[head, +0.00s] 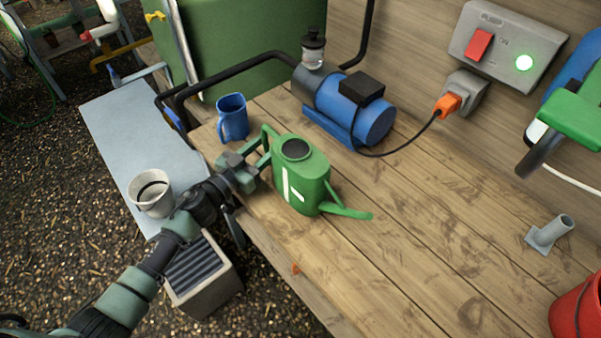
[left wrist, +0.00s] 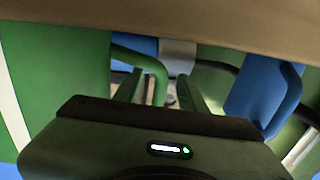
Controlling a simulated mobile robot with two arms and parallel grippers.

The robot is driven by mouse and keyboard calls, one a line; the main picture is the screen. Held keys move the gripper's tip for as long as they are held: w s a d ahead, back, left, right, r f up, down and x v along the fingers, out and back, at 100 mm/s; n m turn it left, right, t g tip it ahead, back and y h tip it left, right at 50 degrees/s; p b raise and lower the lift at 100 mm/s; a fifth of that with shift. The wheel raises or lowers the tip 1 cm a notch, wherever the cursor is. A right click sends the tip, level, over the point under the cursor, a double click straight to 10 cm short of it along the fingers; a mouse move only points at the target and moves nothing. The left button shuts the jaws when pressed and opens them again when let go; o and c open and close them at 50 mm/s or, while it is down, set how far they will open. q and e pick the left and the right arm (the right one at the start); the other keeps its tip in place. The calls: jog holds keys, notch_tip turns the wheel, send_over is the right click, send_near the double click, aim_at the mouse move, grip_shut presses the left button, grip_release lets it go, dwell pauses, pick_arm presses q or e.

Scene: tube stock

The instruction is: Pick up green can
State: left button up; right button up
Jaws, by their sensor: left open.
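The green watering can (head: 302,178) stands upright on the wooden bench, its spout pointing right and its looped handle toward the left. A white mark is on its side. My left gripper (head: 255,160) is at the handle side, close to the handle. In the left wrist view the can body (left wrist: 62,65) fills the left side. The can's handle (left wrist: 150,65) bends down between the two open fingers of the gripper (left wrist: 165,95). I cannot tell whether a finger touches it. My right gripper is not in view.
A blue mug (head: 232,117) stands just behind the gripper; it also shows in the wrist view (left wrist: 262,95). A blue pump (head: 350,108) with hoses is behind the can. A grey pipe fitting (head: 550,233) and red bucket (head: 580,308) are at right.

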pick_arm(q)
grip_shut()
dwell(1.4)
